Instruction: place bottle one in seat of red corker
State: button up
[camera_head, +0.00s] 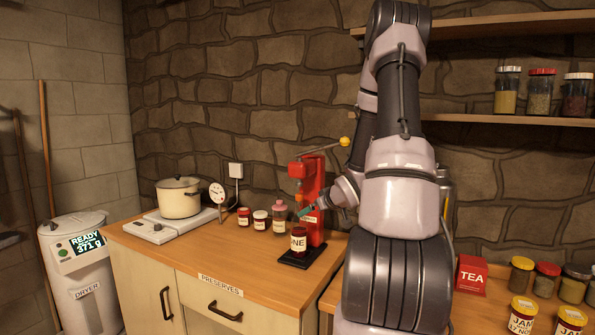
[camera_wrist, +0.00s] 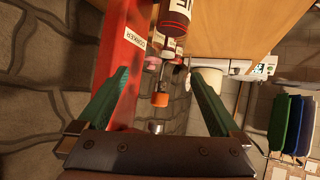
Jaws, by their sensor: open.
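The red corker (camera_head: 315,205) stands on the wooden counter, with a red frame, black base and a lever with a yellow knob. Its red frame also fills the left of the wrist view (camera_wrist: 118,50). Bottle one (camera_head: 298,241), dark red with a white label ending in "NE", stands upright over the corker's black base, in front of the frame. Its dark red body shows at the top of the wrist view (camera_wrist: 175,18). My gripper (camera_wrist: 165,85) is open, its green fingers apart beside the corker. An orange piece (camera_wrist: 160,100) shows between them; whether it belongs to bottle or corker is unclear.
Small jars (camera_head: 261,220) stand left of the corker, with a scale-like dial (camera_head: 217,193) and a pot (camera_head: 179,198) on a hotplate beyond. A red tea box (camera_head: 471,274) and several jars stand at right. The counter's front left is clear.

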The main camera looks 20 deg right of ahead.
jog(key=s+a+r+m+g+h, duration=0.1)
jog(key=s+a+r+m+h, duration=0.2)
jog(key=r, duration=0.5)
jog(key=s+a+r+g, duration=0.25)
jog(key=s+r, duration=0.25)
jog(key=r, duration=0.3)
jog(key=s+a+r+m+y, duration=0.1)
jog(key=s+a+r, duration=0.2)
jog(key=s, duration=0.3)
jog(key=s+a+r+m+y, duration=0.1)
jog(key=s+a+r, duration=0.1)
jog(key=s+a, duration=0.4)
jog(key=s+a+r+m+g+y, duration=0.1)
jog(key=s+a+r+y, duration=0.1)
jog(key=s+a, duration=0.3)
jog(key=s+r, duration=0.1)
jog(key=s, duration=0.2)
jog(key=shift+r, duration=0.3)
